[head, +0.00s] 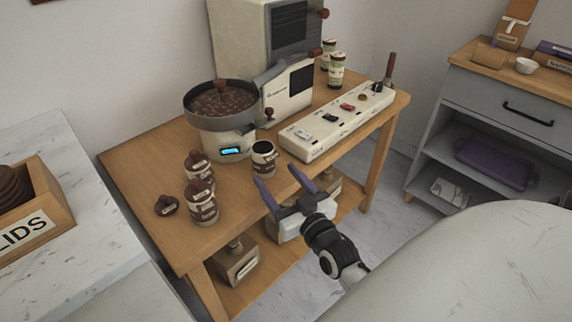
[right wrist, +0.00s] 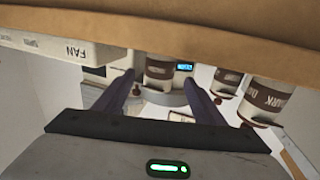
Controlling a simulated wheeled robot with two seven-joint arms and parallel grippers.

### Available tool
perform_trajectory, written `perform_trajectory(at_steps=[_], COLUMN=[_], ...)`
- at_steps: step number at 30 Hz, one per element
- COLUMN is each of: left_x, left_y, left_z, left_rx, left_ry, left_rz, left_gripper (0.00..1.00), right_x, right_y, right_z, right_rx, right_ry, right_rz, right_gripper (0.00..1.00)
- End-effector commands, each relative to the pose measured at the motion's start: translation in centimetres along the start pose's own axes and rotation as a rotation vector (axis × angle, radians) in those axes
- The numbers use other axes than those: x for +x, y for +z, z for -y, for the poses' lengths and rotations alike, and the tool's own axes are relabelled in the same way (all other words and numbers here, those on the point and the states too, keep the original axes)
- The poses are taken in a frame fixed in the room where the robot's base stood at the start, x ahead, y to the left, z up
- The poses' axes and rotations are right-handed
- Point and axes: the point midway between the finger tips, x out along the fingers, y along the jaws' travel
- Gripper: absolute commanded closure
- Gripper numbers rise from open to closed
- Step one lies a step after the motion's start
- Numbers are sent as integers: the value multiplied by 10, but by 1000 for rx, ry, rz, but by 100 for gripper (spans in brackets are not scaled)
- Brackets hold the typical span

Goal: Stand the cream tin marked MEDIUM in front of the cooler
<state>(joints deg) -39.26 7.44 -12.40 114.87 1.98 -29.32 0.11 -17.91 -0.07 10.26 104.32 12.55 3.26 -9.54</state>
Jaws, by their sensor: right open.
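The cooler (head: 228,140) is a round pan of dark beans on a cream base with a lit blue display. A lidless cream tin with a brown band (head: 263,160) stands beside its base. In the right wrist view this tin (right wrist: 159,73) appears between my finger tips, apart from them. Two lidded tins stand to the left, a rear one (head: 199,168) and a front one (head: 203,207); a nearby tin (right wrist: 268,99) reads DARK in the wrist view. I cannot read MEDIUM on any tin. My right gripper (head: 275,175) is open and empty at the table's front edge. My left gripper is not in view.
A loose brown lid (head: 166,205) lies left of the tins. A cream switch panel (head: 335,122) runs along the table's right side; the roaster (head: 288,90) stands behind. Two green-and-cream jars (head: 335,72) stand at the back. Bare wood (head: 225,225) lies near the front edge.

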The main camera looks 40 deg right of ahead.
Motion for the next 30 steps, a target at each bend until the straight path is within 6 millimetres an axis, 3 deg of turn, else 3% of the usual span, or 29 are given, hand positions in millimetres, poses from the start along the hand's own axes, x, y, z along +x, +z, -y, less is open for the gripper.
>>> perform_trajectory(at_steps=[3, 10, 14, 18, 21, 25, 30], left_x=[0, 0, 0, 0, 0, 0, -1], left_y=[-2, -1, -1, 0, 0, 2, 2], left_z=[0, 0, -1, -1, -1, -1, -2], left_rx=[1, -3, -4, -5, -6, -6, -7], left_ry=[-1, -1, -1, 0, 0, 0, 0], left_rz=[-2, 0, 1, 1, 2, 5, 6], left_gripper=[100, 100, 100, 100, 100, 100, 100], right_x=[-22, -43, -73, -138, -184, -219, -226], right_y=[0, 9, 57, 120, 151, 170, 173], right_z=[0, 10, 56, 111, 135, 149, 151], right_rx=[1, 1, -13, -43, -67, -87, -91], right_ry=[0, -25, -148, -301, -375, -422, -429], right_rz=[2, 34, 221, 496, 650, 759, 781], right_gripper=[36, 36, 36, 36, 36, 36, 36])
